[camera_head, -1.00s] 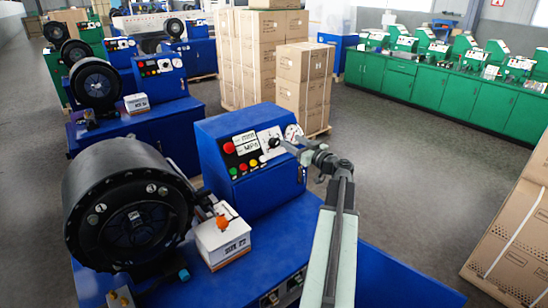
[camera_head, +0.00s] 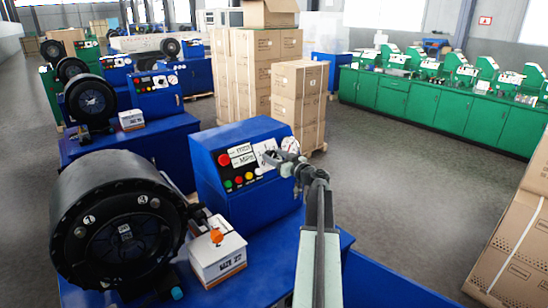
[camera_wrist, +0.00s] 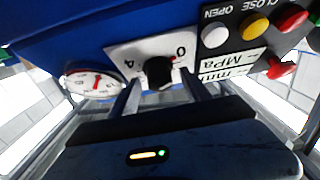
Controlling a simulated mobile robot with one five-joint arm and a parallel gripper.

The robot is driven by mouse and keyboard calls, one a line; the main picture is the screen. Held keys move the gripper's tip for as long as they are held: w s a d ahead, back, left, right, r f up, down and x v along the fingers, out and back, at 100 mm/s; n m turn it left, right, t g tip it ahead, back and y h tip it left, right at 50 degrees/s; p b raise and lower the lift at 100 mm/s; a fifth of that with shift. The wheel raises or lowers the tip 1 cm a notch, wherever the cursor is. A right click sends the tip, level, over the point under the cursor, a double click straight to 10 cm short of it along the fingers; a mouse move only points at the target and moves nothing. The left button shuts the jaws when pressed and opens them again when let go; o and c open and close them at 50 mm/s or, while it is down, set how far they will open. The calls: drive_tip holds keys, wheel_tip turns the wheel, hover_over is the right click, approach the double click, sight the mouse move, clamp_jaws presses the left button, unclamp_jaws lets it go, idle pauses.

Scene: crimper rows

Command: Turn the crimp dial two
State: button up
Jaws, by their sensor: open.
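The crimp dial is a black knob (camera_wrist: 158,72) on a white plate (camera_wrist: 125,55) with 4 and 0 printed on it, which shows inverted in the wrist view. In the head view the white plate (camera_head: 262,147) is on the blue control box, and my gripper partly covers the knob. My gripper (camera_wrist: 162,88) is open, its two fingers on either side of the knob. I cannot tell whether they touch it. In the head view my gripper (camera_head: 271,157) is right at the panel. The knob's exact setting is unclear.
A round gauge (camera_wrist: 95,82) sits beside the plate. White, yellow and red buttons (camera_wrist: 256,27) lie on its other side. A black crimper head (camera_head: 118,225) and a white carton (camera_head: 217,255) with an orange object stand left of my arm. Stacked boxes (camera_head: 298,100) stand behind.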

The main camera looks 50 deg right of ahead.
clamp_jaws()
